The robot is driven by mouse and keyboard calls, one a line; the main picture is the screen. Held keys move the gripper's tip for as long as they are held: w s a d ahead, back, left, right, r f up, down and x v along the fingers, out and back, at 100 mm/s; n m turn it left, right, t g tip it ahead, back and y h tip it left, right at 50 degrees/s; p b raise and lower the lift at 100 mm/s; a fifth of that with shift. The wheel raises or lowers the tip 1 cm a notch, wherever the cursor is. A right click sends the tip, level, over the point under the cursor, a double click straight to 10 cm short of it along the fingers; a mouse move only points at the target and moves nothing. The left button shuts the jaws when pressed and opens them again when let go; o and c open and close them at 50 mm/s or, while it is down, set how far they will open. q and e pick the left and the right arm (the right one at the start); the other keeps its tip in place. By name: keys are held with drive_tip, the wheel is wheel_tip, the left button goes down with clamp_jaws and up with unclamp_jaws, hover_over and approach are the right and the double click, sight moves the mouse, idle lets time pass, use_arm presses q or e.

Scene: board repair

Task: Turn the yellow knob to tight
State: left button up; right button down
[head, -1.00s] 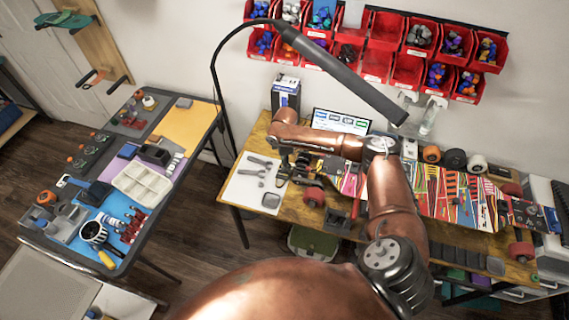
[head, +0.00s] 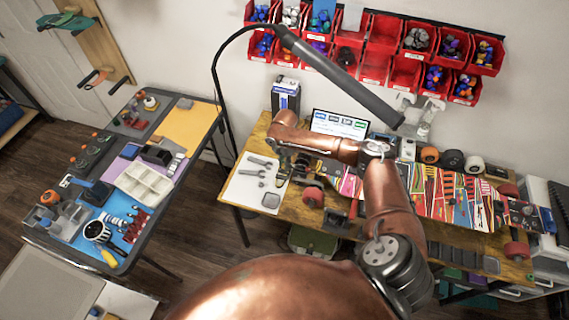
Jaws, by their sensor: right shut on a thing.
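My right arm reaches over the workbench, and its small, dark right gripper (head: 284,172) points down at the left end of the skateboard deck (head: 440,192). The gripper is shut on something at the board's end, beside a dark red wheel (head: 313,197). The yellow knob cannot be made out clearly; the gripper and wrist cover the spot between the fingers. The deck has a colourful striped graphic and lies along the bench, partly hidden by my right arm. My left gripper is not in view.
A white sheet with tools (head: 252,184) lies left of the gripper. A monitor (head: 340,124) and a box (head: 286,97) stand behind. A lamp arm (head: 340,72) hangs above, before red bins (head: 408,72). A second table (head: 150,180) with trays stands at the left.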

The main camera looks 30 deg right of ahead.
drive_tip(key=shift+n, duration=0.4)
drive_tip(key=c, duration=1.7)
unclamp_jaws()
drive_tip(key=shift+c, duration=0.2)
wheel_tip(320, 180, up, 12)
